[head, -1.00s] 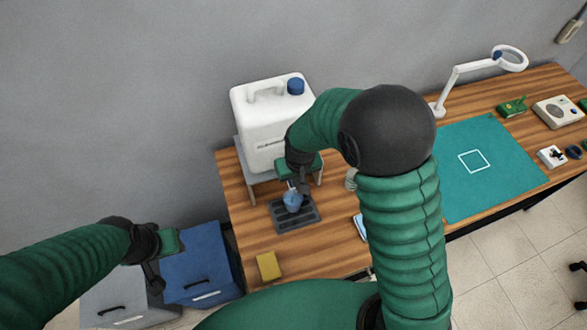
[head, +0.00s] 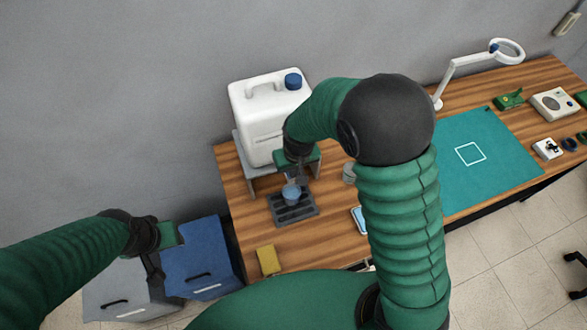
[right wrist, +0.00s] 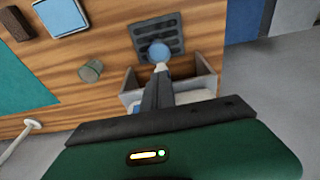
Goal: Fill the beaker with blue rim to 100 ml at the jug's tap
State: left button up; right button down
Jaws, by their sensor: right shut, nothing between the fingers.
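The white jug (head: 262,112) with a blue cap stands on a grey stand (head: 243,160). Its tap is hidden behind my right gripper. The small beaker with blue rim (head: 291,192) stands upright on the dark drip tray (head: 306,208) in front of the stand. It looks blue in the right wrist view (right wrist: 160,50); I cannot read its level. My right gripper (head: 302,179) is shut and empty, its fingertips just above and beside the beaker; its fingers show in the right wrist view (right wrist: 157,84). My left gripper (head: 154,268) hangs left of the table, its jaws unclear.
A yellow sponge-like block (head: 268,260) lies near the table's front left. A clear container (head: 349,173) and a blue-white device (head: 359,219) sit right of the tray. A teal mat (head: 492,190) and a lamp (head: 470,66) lie farther right. Blue and grey bins (head: 205,255) stand left of the table.

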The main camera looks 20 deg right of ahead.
jog(key=r+p, duration=0.2)
jog(key=w+r+p, duration=0.1)
jog(key=r+p, duration=0.1)
jog(key=r, duration=0.1)
jog(key=shift+d+p, duration=0.1)
jog(key=shift+p, duration=0.2)
jog(key=shift+s+r+b, duration=0.2)
jog(key=shift+r+b, duration=0.2)
jog(key=shift+b, duration=0.85)
notch_tip(320, 180, up, 8)
jog(key=s+b, duration=0.1)
jog(key=s, duration=0.1)
jog(key=shift+f+b, duration=0.15)
jog(key=shift+b, duration=0.2)
jog(key=shift+s, duration=0.15)
